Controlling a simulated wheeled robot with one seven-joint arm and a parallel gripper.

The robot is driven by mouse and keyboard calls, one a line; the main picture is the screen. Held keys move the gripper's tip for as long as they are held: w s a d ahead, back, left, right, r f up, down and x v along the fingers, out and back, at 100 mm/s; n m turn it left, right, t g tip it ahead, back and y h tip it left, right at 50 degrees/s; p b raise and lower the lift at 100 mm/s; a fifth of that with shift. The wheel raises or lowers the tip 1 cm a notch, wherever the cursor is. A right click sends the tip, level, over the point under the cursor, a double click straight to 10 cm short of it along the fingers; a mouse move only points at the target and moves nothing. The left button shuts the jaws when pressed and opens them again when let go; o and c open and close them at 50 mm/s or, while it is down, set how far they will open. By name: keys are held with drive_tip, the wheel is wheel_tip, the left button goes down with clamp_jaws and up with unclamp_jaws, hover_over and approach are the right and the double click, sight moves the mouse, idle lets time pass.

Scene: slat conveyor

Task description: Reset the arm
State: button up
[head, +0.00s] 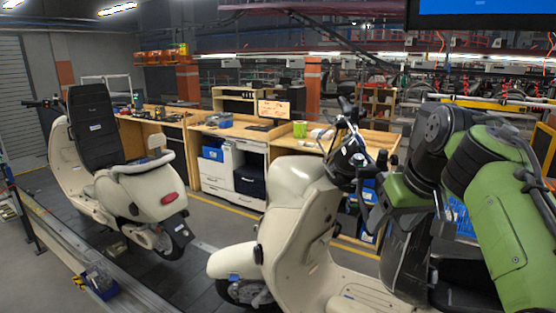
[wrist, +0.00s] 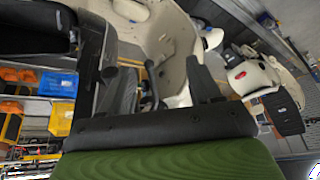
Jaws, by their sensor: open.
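My gripper shows in the wrist view (wrist: 150,62) with its two dark fingers apart and nothing held between them. Beyond the fingers is the cream body of the near scooter. In the head view my green and black arm is folded at the right. My gripper end is beside the handlebar of the near cream scooter (head: 299,220); whether they touch I cannot tell. The arm hides part of this scooter's seat and rear.
A metal rail (head: 75,250) runs along the front left.

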drive_tip(key=s+a+f+h+b, duration=0.2)
drive_tip(key=s+a+f, duration=0.5)
drive_tip(key=a+f, duration=0.15)
drive_tip(key=s+f+m+y+b, duration=0.1)
drive_tip(key=s+f+b, duration=0.2)
drive_tip(key=s+f, duration=1.1)
drive_tip(key=s, duration=0.3)
drive_tip(key=shift+a+f+t+b, duration=0.2)
drive_tip(key=shift+a+t+b, duration=0.05)
drive_tip(key=shift+t+b, duration=0.05)
